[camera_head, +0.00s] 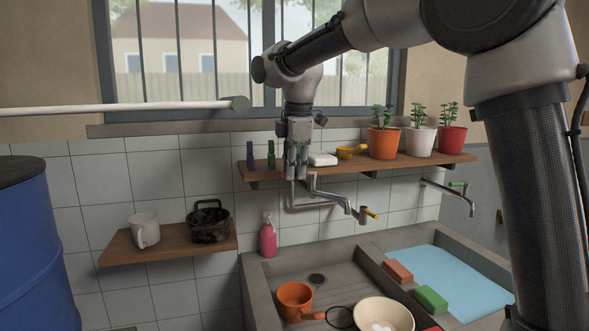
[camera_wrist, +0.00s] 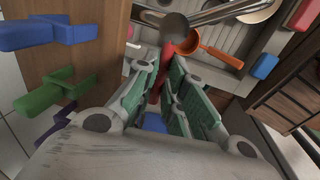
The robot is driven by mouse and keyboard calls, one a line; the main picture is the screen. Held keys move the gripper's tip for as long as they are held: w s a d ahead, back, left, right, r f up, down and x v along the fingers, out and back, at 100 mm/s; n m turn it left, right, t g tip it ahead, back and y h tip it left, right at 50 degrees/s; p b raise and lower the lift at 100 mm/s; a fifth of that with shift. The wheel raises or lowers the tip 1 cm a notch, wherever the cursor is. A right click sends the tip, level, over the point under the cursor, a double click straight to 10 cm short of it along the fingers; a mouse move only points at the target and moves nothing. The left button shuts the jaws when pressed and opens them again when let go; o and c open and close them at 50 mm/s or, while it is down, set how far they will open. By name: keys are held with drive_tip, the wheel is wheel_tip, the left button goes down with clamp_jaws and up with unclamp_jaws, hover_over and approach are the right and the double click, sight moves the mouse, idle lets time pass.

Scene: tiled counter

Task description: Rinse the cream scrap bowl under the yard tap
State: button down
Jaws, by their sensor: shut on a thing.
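The cream bowl (camera_head: 388,304) sits in the front of the sink basin, with something white inside it. Its rim shows at the top right of the wrist view (camera_wrist: 258,14). My gripper (camera_head: 297,174) is at the wall by the shelf edge, apart from the bowl. Its green-padded fingers (camera_wrist: 172,98) are closed around a red handle (camera_wrist: 169,68) with a dark round end, which appears to belong to a tap. The fingers hide most of the handle. A metal tap spout (camera_head: 325,207) extends over the basin. I cannot tell whether water runs.
An orange pan (camera_head: 294,297) is in the basin (camera_head: 352,275). A pink bottle (camera_head: 268,240) stands on the sink edge. The shelf (camera_head: 345,168) holds pegs and potted plants (camera_head: 384,144). Another tap (camera_head: 455,195) is to the right. A blue barrel (camera_head: 36,250) stands left.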

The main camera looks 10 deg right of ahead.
drive_tip(key=n, duration=0.1)
drive_tip(key=s+n, duration=0.1)
drive_tip(key=n, duration=0.1)
drive_tip(key=d+n, duration=0.1)
drive_tip(key=shift+s+y, duration=0.35)
drive_tip(key=shift+y, duration=0.05)
drive_tip(key=c, duration=1.5)
unclamp_jaws()
drive_tip(key=v, duration=1.2)
drive_tip(key=shift+w, duration=0.2)
